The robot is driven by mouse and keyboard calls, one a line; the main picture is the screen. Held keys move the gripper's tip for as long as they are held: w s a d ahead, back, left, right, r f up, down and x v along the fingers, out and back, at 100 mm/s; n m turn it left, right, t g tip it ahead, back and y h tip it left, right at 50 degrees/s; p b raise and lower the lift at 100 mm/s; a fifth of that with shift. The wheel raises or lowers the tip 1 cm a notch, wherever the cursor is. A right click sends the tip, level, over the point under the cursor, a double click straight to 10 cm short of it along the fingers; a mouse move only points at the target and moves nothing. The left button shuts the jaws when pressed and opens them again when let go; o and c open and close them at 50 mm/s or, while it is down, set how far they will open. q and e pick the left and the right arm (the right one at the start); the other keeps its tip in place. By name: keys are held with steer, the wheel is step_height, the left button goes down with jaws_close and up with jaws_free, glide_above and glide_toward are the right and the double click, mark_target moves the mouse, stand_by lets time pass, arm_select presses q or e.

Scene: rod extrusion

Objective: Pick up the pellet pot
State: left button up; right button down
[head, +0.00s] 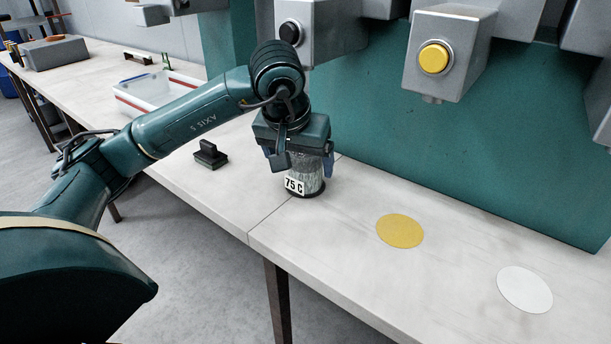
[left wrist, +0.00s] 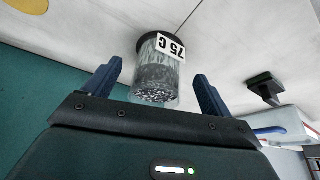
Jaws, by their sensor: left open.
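The pellet pot (head: 307,181) is a clear jar with dark and pale pellets, a dark base and a white label reading "75 C". It stands upright on the bench. My left gripper (head: 299,160) is above it, pointing down, with its blue fingers open on either side of the pot's upper part. In the left wrist view the pot (left wrist: 158,75) is between the two fingers of the gripper (left wrist: 160,85), with gaps showing on both sides. The gripper partly hides the pot's top in the head view. My right gripper is not in view.
A yellow disc (head: 400,231) and a white disc (head: 525,289) lie on the bench to the right. A dark stamp-like block (head: 210,155) and a white tray (head: 155,92) are to the left. A grey housing with a yellow button (head: 434,57) overhangs the bench.

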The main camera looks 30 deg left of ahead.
arm_select(q)
steer(key=shift+w+a, duration=0.2)
steer(key=shift+w, duration=0.7)
steer(key=shift+b+x, duration=0.3)
steer(key=shift+x, duration=1.3)
steer(key=c, duration=1.3)
steer(key=shift+r, duration=0.1)
steer(key=shift+c, duration=0.9)
